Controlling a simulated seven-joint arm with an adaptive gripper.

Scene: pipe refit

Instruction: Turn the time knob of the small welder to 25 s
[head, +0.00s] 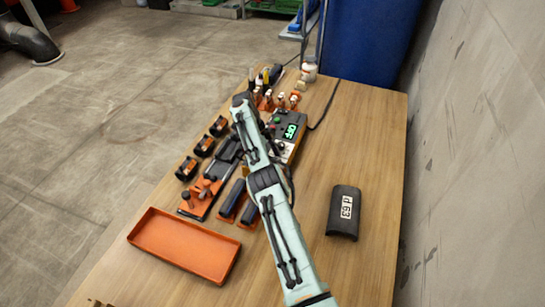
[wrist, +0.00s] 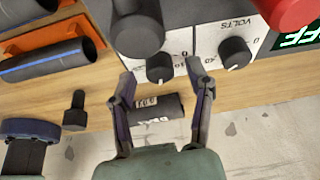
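The small welder (head: 288,140) stands on the table beside my arm, its green display lit. In the wrist view its white panel carries two black knobs. The right knob (wrist: 235,53) is next to the word VOLTS. The left knob (wrist: 160,67) shows a white pointer mark at its lower side; its label is hidden, so I cannot read a time setting. My gripper (wrist: 162,75) is open, its two fingers apart on either side of the left knob in the picture. I see no contact with it. In the head view the fingers are hidden by my arm.
A large dark round part (wrist: 138,30) and a red part (wrist: 295,10) are close to the knobs. A dark half-round piece (head: 344,212) labelled d 63 lies at right, an orange tray (head: 186,244) at front left. Several pipe fittings and tools lie left of my arm.

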